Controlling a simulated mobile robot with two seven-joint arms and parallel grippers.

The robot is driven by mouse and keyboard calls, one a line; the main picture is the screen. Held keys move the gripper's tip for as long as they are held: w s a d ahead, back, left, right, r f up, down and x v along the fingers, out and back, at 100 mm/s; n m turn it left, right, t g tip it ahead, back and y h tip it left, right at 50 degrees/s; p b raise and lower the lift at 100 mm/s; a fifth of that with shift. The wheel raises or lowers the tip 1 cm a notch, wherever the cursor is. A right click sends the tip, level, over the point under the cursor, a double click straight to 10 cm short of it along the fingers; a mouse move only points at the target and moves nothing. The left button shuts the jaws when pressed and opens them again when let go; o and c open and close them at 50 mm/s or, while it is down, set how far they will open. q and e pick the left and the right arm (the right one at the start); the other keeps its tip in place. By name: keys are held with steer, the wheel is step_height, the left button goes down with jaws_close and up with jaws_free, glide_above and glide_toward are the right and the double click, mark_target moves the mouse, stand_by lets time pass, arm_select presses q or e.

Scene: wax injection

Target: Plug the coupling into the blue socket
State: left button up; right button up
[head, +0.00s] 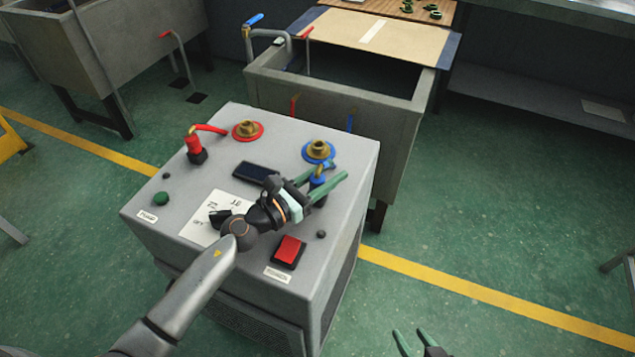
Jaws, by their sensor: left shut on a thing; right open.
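The blue socket (318,150), a brass fitting on a blue ring, sits on top of the grey machine near its far right corner. My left gripper (332,174) is just in front of it, its green fingers shut on a blue coupling (319,181) with a blue lever. The coupling's lower end is hidden by the gripper, and I cannot tell whether it touches the machine top. It is apart from the brass fitting. My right gripper (408,342) is open and empty at the bottom edge, over the floor.
The grey machine (350,165) also carries a red socket (248,129), a red coupling (194,146), a dark display (256,171), a paper sheet, a green button (161,199) and a red switch (289,249). A grey tank (375,108) stands behind.

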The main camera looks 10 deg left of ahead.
arm_select(q)
jaws_close()
